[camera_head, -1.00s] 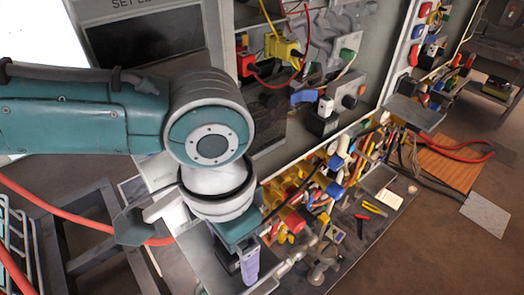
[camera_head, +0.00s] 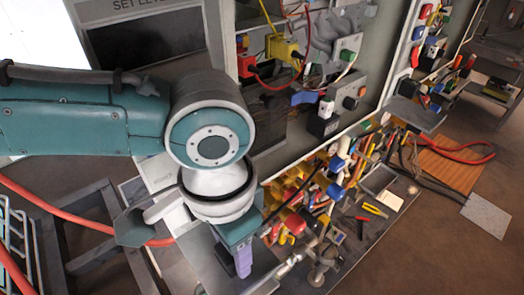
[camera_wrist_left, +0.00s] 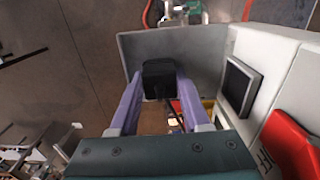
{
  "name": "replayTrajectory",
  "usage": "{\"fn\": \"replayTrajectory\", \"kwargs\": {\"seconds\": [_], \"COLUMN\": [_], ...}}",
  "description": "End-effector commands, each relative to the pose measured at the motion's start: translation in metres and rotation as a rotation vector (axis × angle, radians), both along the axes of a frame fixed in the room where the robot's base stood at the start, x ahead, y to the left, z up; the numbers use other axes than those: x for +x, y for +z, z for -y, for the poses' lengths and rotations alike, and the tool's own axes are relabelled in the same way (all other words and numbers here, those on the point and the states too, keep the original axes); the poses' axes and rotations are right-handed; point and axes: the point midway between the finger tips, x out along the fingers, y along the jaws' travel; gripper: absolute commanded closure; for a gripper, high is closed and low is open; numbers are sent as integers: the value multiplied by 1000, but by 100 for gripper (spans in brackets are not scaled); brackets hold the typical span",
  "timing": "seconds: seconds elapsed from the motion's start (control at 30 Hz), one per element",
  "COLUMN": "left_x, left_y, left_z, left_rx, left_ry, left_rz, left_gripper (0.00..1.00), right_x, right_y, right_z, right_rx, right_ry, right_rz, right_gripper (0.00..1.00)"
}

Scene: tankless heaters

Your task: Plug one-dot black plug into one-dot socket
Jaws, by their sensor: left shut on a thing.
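My left gripper (camera_head: 243,262) hangs at lower middle of the head view, in front of the crowded tool tray, with its purple fingers pointing down. In the left wrist view the purple fingers are shut on a black block-shaped plug (camera_wrist_left: 158,78), with a dark cable near it. No dot mark on the plug is readable. Coloured socket blocks, such as a green one (camera_head: 348,56), sit on the grey cabinet to the right; which is the one-dot socket I cannot tell. My right gripper is not in view.
A tray of loose tools and coloured parts (camera_head: 375,207) lies below the cabinet. A yellow connector (camera_head: 283,49) and a red cable hang on the cabinet. In the wrist view, a grey panel with a dark screen (camera_wrist_left: 240,85) stands close right of the fingers.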

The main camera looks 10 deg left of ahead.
Motion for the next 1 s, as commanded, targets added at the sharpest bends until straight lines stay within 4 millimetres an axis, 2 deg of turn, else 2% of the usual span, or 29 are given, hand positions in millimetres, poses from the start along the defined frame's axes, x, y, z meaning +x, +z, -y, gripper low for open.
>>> {"fn": "replayTrajectory", "kwargs": {"seconds": [0.17, 0.37, 0.53, 0.83, 0.93, 1.0], "left_x": [0, 0, 0, -1, 0, 1], "left_y": [4, 24, 58, 133, 155, 162], "left_z": [0, 0, 0, 0, 0, 0], "left_rx": [0, 0, -1, 0, -3, -2], "left_ry": [0, 0, 0, 0, -1, -2], "left_rz": [0, 0, -1, -1, 2, 3], "left_gripper": [100, 100, 100, 100, 100, 100], "right_x": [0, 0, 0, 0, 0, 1], "right_y": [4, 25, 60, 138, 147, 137], "right_z": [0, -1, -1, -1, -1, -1], "right_rx": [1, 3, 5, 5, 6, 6], "right_ry": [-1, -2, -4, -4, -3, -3], "right_rz": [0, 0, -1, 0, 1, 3], "right_gripper": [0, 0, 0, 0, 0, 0]}}
